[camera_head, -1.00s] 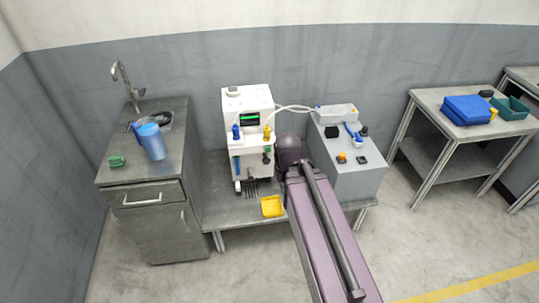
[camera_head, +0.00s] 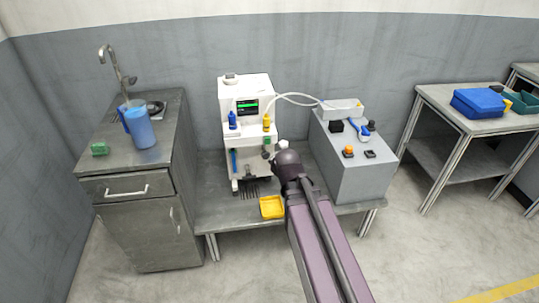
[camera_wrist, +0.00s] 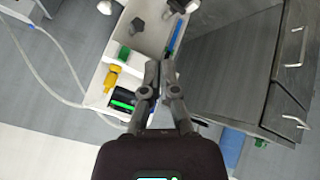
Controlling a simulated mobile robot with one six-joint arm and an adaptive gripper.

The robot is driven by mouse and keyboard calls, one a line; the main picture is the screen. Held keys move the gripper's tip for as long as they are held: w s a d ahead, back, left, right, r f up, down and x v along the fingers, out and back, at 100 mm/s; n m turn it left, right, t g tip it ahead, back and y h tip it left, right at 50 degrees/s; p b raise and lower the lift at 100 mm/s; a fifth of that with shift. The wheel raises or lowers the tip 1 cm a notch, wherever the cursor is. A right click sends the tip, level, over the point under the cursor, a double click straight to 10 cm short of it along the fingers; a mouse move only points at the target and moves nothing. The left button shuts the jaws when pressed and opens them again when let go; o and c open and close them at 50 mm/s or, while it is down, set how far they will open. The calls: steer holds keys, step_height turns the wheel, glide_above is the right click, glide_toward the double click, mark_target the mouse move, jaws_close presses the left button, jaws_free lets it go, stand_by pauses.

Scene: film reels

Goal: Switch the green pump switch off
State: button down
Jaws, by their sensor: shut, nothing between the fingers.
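A white machine (camera_head: 246,90) stands on the low metal bench in the head view. A small green switch (camera_head: 266,141) is on its front right, below a yellow part. In the wrist view the green switch (camera_wrist: 124,52) is up and left of my gripper (camera_wrist: 160,70), beside the yellow part (camera_wrist: 111,77). My gripper is shut and empty, its fingertips over the white machine and apart from the switch in the picture. Whether the switch is on or off I cannot tell. In the head view my arm hides the fingers.
A yellow tray (camera_head: 271,207) lies on the bench front. A grey box (camera_head: 360,178) with several controls stands to the right. A sink cabinet (camera_head: 130,180) with a blue jug (camera_head: 140,128) stands left. A clear hose (camera_head: 295,97) runs between the machine and the box.

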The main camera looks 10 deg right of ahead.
steer(key=w+d+f+n+t+b, duration=0.1)
steer(key=w+f+n+t+b, duration=0.8)
steer(key=b, duration=1.6)
steer(key=n+t, duration=0.1)
steer(key=t, duration=0.2)
steer(key=shift+w+d+f+n+b, duration=0.2)
steer(key=shift+w+f+n+b, duration=0.1)
steer(key=shift+b, duration=0.05)
steer(key=shift+r, duration=0.1)
